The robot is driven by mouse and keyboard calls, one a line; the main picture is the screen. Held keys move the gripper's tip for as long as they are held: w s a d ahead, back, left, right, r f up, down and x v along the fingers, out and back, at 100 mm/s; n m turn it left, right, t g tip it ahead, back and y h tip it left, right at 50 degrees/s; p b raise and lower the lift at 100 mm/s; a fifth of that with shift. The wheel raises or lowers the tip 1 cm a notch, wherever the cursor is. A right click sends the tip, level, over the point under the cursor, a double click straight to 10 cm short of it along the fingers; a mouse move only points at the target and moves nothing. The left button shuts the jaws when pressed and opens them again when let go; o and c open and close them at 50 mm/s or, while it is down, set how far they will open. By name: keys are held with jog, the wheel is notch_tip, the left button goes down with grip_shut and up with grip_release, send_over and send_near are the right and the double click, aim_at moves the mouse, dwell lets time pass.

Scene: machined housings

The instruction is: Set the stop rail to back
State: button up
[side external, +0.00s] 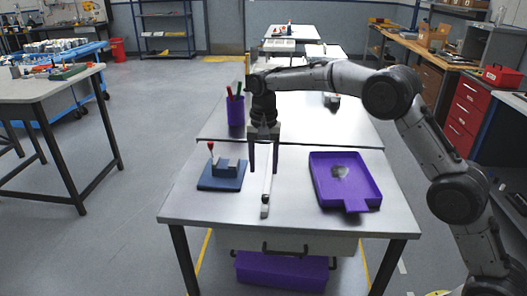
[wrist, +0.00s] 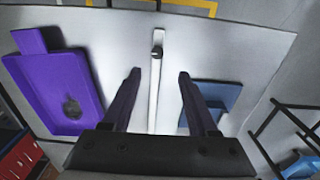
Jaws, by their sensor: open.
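The stop rail (side external: 266,186) is a thin pale bar lying lengthwise near the middle of the table, and it also shows in the wrist view (wrist: 154,95). A small dark knob (wrist: 157,52) sits on it near the end toward the table's front edge, which is at the top of the wrist view. The knob is small in the side view (side external: 265,198). My gripper (side external: 264,171) is open with nothing between its purple fingers. In the wrist view the fingertips (wrist: 160,74) are apart on either side of the rail, behind the knob. Fingertip height is hard to tell.
A blue base (side external: 220,184) with grey blocks and a red-tipped lever stands left of the rail. A purple tray (side external: 375,194) holding a small grey piece lies to the right. A purple cup (side external: 236,112) with pens stands behind. Bare table separates them.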

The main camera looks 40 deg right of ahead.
jog(key=shift+r, duration=2.15)
